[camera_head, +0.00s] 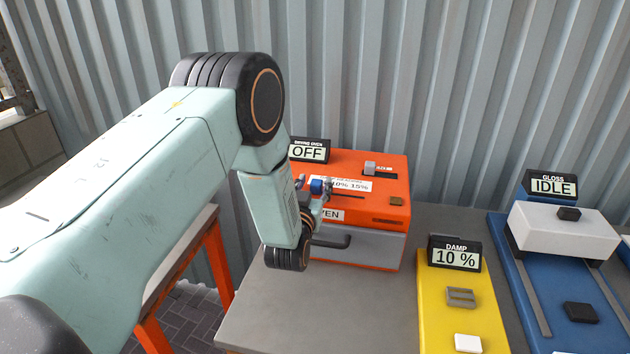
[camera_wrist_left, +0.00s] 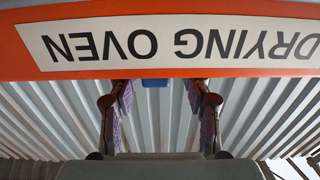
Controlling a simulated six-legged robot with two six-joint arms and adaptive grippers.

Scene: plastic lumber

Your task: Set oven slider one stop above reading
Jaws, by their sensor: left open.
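The orange drying oven (camera_head: 393,166) stands on the grey bench, and its display (camera_head: 308,152) reads OFF. A scale label (camera_head: 354,185) on its top shows 10% and 15%; its left part is hidden by my gripper. A blue knob (camera_head: 318,186) sits at the left of the scale and peeks past the oven's edge in the left wrist view (camera_wrist_left: 155,82). My left gripper (camera_wrist_left: 160,97) is open, its fingers on either side of the blue knob; contact cannot be told. The yellow damp meter's display (camera_head: 455,256) reads 10 %. My right gripper is not in view.
A blue gloss station (camera_head: 535,290) with a white block (camera_head: 563,230) and an IDLE display (camera_head: 551,186) stands at the right. The oven's front handle (camera_head: 331,241) sticks out below my gripper. The grey bench top (camera_head: 330,310) is clear in front. A corrugated wall closes the back.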

